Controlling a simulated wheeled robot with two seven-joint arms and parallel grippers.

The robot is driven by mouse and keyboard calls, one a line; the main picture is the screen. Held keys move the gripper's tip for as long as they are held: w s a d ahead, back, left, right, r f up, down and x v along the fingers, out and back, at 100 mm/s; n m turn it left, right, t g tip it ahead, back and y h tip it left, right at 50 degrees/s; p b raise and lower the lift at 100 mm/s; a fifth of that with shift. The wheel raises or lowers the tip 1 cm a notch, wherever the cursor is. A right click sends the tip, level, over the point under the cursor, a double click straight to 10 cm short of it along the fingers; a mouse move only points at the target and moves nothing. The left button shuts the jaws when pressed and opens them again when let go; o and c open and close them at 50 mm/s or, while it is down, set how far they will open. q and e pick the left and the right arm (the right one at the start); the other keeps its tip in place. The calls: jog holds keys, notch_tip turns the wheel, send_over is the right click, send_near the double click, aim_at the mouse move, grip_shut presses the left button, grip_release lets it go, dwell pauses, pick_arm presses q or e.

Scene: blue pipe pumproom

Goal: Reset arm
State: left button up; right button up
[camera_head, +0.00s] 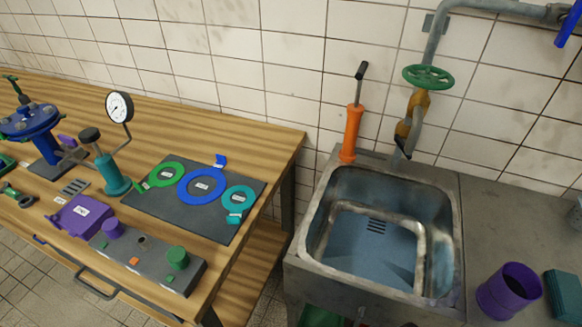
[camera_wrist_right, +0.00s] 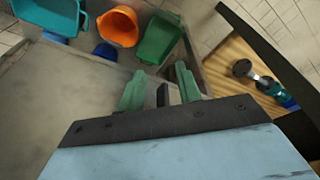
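My right gripper (camera_wrist_right: 160,88) shows in the right wrist view, with its two green fingers apart and nothing visible between them. The pale blue body of my wrist fills the lower part of that view. Neither gripper shows in the head view. My left gripper is in no frame, so its state is hidden.
The wooden workbench (camera_head: 262,143) bears a pressure gauge (camera_head: 119,107), a dark mat (camera_head: 215,228) with coloured rings and a purple box (camera_head: 75,217). A metal sink (camera_head: 330,205) and purple cup (camera_head: 508,291) stand right. Orange (camera_wrist_right: 118,27) and green (camera_wrist_right: 160,40) containers show below.

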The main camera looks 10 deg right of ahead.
jog(key=s+f+g, duration=0.1)
jog(key=s+f, duration=0.2)
jog(key=f, duration=0.5)
jog(key=s+f, duration=0.4)
jog(key=f, duration=0.3)
jog(key=s+d+f+b, duration=0.1)
jog(key=s+d+f, duration=0.2)
jog(key=s+f, duration=0.6)
jog(key=s, duration=0.3)
jog(key=shift+d+f+g, duration=0.15)
jog(key=shift+f+g, duration=0.1)
jog(key=shift+g, duration=0.15)
dwell(1.1)
dwell(0.6)
